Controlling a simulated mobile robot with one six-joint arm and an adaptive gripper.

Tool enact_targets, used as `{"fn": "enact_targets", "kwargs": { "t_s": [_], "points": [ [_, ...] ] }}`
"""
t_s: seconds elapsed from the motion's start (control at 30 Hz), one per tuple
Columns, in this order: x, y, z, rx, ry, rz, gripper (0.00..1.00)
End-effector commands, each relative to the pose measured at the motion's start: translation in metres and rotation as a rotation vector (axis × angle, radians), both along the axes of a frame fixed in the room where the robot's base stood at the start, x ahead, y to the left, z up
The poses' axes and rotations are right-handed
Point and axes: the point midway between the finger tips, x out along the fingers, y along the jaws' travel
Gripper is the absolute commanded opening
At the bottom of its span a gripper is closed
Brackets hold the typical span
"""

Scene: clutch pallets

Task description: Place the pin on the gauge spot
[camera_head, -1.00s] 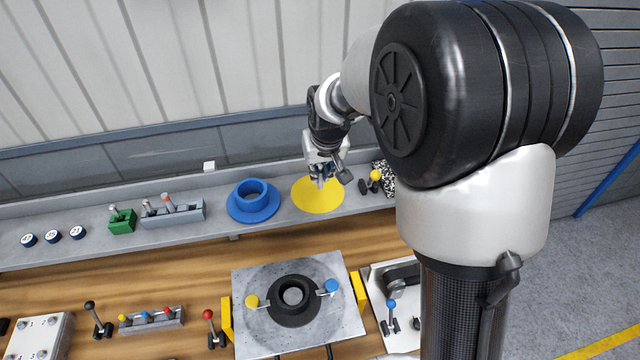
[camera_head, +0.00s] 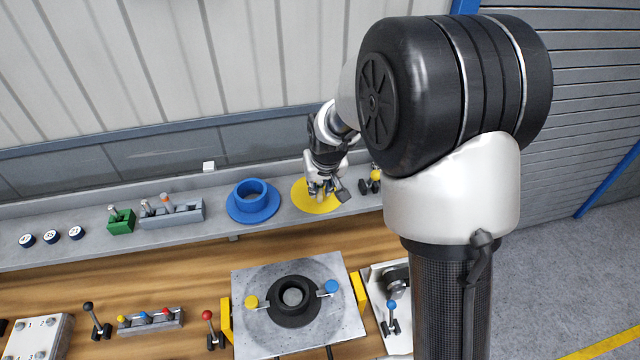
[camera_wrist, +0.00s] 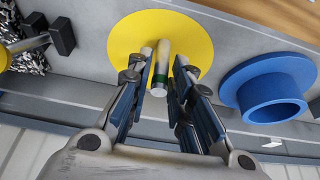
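The gauge spot is a flat yellow disc (camera_head: 300,197) on the grey shelf; it shows large in the wrist view (camera_wrist: 125,38). My gripper (camera_head: 323,192) is over this disc, pointing down. In the wrist view, the pin (camera_wrist: 159,70), pale with a green band and a whitish near end, lies between the two fingertips of my gripper (camera_wrist: 163,62). The fingers appear closed about it, and the pin is seen against the disc. I cannot tell whether its far end touches the disc. In the head view my fingers hide the pin.
A blue flanged ring (camera_head: 252,203) stands just left of the disc. A yellow-knobbed lever (camera_head: 375,176) stands close on the right. A grey block with pins (camera_head: 172,213) and a green block (camera_head: 121,221) are farther left. The wall rises behind the shelf.

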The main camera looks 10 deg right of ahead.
Motion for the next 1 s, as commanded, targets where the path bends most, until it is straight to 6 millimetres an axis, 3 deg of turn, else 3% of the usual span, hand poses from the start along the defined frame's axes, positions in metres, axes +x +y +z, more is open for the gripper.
{"fn": "enact_targets", "kwargs": {
  "t_s": [0.13,0.53,1.0],
  "points": [
    [0.000,0.000,0.000,0.000,0.000,0.000,0.32],
    [0.000,0.000,0.007,0.000,-0.001,0.000,0.32],
    [-0.036,0.000,0.091,0.000,-0.004,0.000,0.32]
  ]
}}
